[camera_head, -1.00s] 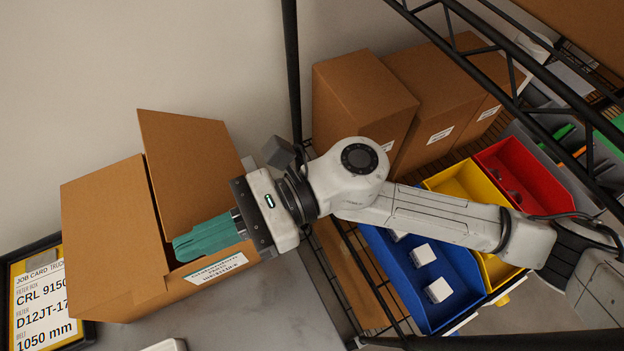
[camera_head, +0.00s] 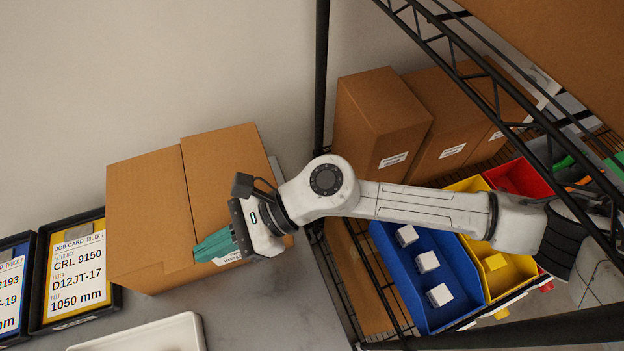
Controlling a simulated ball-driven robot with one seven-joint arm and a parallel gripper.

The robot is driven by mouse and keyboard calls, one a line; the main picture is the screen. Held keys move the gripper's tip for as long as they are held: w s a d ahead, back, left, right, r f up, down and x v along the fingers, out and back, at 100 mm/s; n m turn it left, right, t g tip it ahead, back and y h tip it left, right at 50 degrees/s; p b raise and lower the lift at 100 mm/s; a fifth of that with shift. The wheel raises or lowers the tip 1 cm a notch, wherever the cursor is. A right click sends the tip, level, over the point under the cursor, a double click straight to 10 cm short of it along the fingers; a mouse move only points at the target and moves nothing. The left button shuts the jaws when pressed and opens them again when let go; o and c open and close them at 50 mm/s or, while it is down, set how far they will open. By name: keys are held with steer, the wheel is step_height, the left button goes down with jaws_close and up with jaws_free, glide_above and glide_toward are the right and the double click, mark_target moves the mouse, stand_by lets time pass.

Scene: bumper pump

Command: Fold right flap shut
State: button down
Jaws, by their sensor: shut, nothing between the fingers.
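The cardboard box (camera_head: 148,278) stands on the grey table. Its left flap (camera_head: 147,211) lies flat over the left half of the top. The right flap (camera_head: 228,170) lies down over the right half, its inner edge along the left flap's edge; I cannot tell whether it is fully flat. My gripper (camera_head: 202,250), with green fingers, is shut and empty at the front right of the box top, by the right flap's front edge. It hides part of the box's front label (camera_head: 230,258) and that front corner. I cannot tell whether the fingers touch the flap.
Job cards (camera_head: 78,268) in black frames lie left of the box, and a white tray (camera_head: 140,335) is in front. A wire rack to the right holds a blue bin (camera_head: 425,285), yellow and red bins, and brown boxes (camera_head: 380,120). A black post (camera_head: 321,80) stands behind my wrist.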

steer(key=shift+f, duration=0.25)
stand_by(0.5)
steer(key=shift+r+p, duration=0.65)
steer(key=shift+r, duration=0.15)
